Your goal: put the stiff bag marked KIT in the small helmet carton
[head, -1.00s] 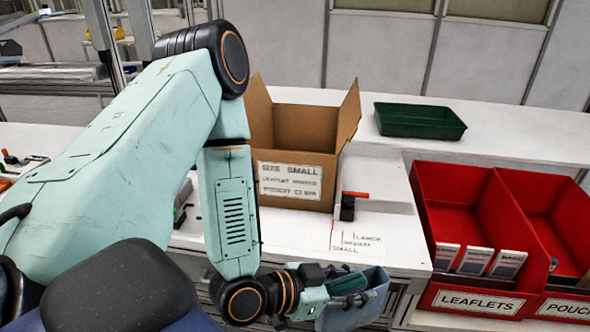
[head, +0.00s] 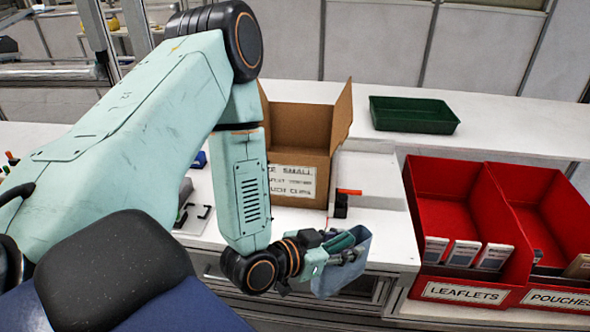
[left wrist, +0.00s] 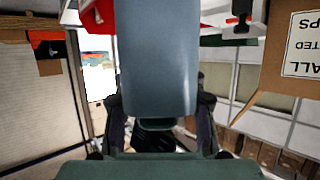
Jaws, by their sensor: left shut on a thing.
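A blue-grey stiff bag (head: 330,282) is in my left gripper (head: 345,254), which is shut on it. I can read no KIT mark on the side that shows. The bag hangs in front of the table edge, below and right of the carton. In the left wrist view the bag (left wrist: 157,60) stands out between the fingers. The small helmet carton (head: 300,152) stands on the table with its top flaps open. Its label is partly covered by my left arm. The carton's side (left wrist: 275,75) shows at the right of the left wrist view. My right gripper is not in view.
A green tray (head: 413,128) lies at the back right. Red bins (head: 440,190) marked LEAFLETS and POUCHES stand at the right. A black and orange item (head: 342,204) lies just right of the carton. Between carton and bins the table is mostly clear.

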